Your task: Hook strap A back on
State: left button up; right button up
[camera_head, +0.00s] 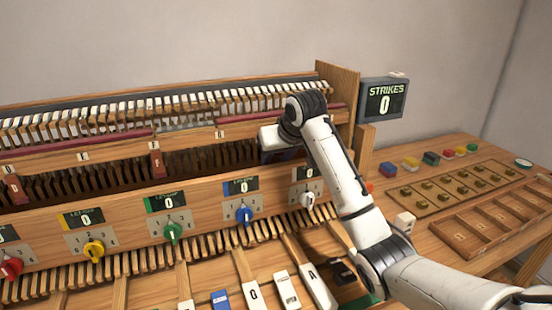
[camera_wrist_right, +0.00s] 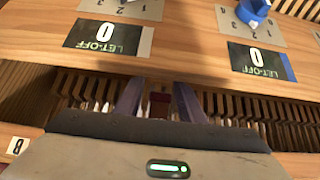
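My right gripper (camera_head: 277,154) reaches over the piano action at the right of the head view, its fingers mostly hidden behind the wrist. In the right wrist view the two purple-grey fingers (camera_wrist_right: 158,92) stand apart. A small dark red piece (camera_wrist_right: 159,103) shows between them, with gaps at both sides; I cannot tell whether it is strap A. Similar red pieces hang from the wooden rail, one at the middle (camera_head: 157,165) and one at the far left (camera_head: 15,189). No strap marked A can be read. My left gripper is out of view.
Coloured let-off knobs, such as the blue knob (camera_head: 244,215), line the front panel below small displays. A strikes display (camera_head: 385,101) reads 0. The side table at right holds a wooden tray (camera_head: 490,222) and several coloured blocks. Long key levers lie in front.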

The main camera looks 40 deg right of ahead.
jog(key=shift+r, duration=0.1)
jog(key=v, duration=1)
jog(key=shift+b, duration=0.4)
